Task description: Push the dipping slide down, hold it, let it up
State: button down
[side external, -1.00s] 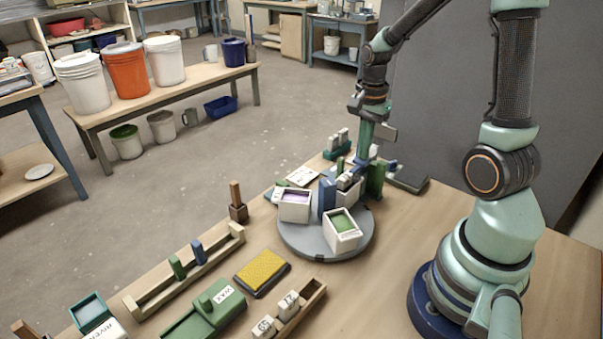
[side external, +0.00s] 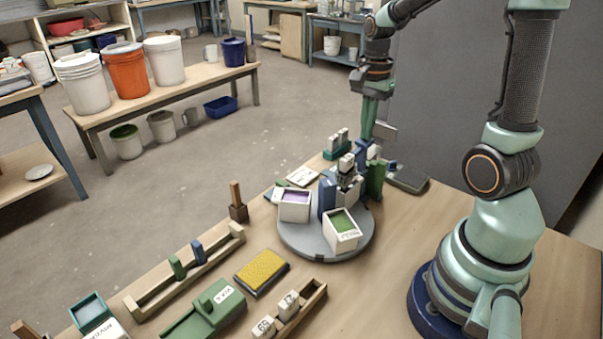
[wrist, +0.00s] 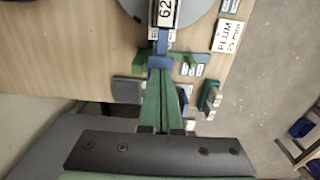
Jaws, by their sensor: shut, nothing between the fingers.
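The dipping slide shows as a blue piece (side external: 361,150) between green uprights (side external: 376,178), behind the round grey turntable (side external: 318,250). A pale tile (side external: 347,163) in a dark holder is at its front, raised above the buckets. In the wrist view the blue piece (wrist: 160,63) is just beyond my fingertips, and the tile (wrist: 166,14) reads 62. My gripper (side external: 366,138) points down at the blue piece, shut and empty; it also shows in the wrist view (wrist: 158,76). I cannot tell whether the tips touch. A lilac-glaze bucket (side external: 294,206) and a green-glaze bucket (side external: 342,231) stand on the turntable.
A green rack with pale tiles (side external: 337,145) stands behind the turntable. A dark flat block (side external: 407,180) lies right of the slide. The table's right side is clear.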

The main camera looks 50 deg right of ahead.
jog(key=shift+r, duration=2.55)
